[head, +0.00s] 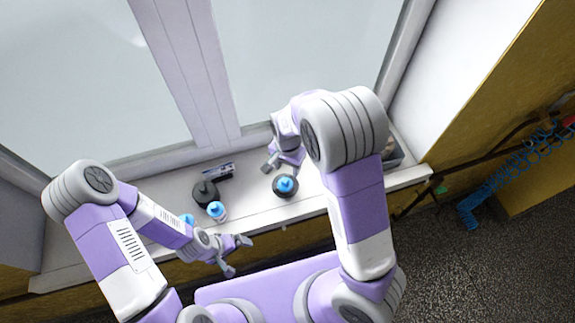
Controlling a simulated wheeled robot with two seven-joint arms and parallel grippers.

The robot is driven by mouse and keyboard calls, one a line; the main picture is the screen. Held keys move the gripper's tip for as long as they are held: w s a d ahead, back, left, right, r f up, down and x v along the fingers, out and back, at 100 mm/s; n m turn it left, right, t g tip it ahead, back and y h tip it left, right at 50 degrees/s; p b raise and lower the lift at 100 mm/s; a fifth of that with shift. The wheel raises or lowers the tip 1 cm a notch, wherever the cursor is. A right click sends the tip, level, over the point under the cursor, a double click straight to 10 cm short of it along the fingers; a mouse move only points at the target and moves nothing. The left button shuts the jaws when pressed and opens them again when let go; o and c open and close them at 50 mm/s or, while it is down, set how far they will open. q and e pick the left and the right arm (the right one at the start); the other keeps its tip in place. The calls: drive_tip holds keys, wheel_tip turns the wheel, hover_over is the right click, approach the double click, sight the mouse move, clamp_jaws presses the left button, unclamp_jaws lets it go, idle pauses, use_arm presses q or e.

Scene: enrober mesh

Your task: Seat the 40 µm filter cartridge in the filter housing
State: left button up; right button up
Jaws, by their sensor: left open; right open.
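Several small blue-topped pieces that look like filter cartridges are on the white window sill. One white piece with a blue top (217,211) stands beside a dark round part (205,195). Another blue top (187,219) shows partly behind my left arm. A third blue-topped piece (286,184) sits on or in a dark round base (284,193), possibly the filter housing. I cannot read which is 40 µm. My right gripper (283,161) is open, just behind that base, apparently empty. My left gripper (238,256) is open and empty at the sill's front edge.
A small dark object (219,172) lies at the back of the sill (250,212). A grey bin (393,152) stands at the right end, partly behind my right arm. The window frame (208,80) rises behind. Blue coiled hose (490,190) hangs at right.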

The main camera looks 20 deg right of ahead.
wheel_tip(320, 180, up, 7)
drive_tip(key=p, duration=0.6)
